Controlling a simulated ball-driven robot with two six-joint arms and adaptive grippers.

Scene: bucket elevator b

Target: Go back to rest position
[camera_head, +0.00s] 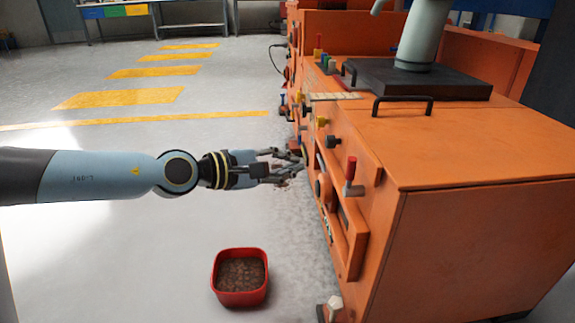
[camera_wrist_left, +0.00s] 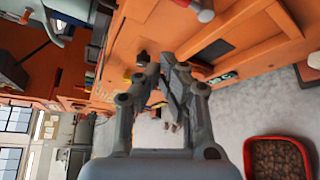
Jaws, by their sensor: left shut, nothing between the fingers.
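My left arm reaches in from the left in the head view. Its gripper (camera_head: 290,166) is shut and empty, with its fingertips close to the front panel of the orange machine (camera_head: 470,150). I cannot tell whether they touch it. In the left wrist view the gripper's fingers (camera_wrist_left: 168,65) point toward the orange machine, with the floor beyond. My right gripper is not in view.
A red bucket (camera_head: 240,297) of brown granules stands on the floor below the arm; it also shows in the left wrist view (camera_wrist_left: 252,148). A red-topped lever (camera_head: 351,170) sticks out of the machine. The floor at left is clear, with yellow markings (camera_head: 118,98).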

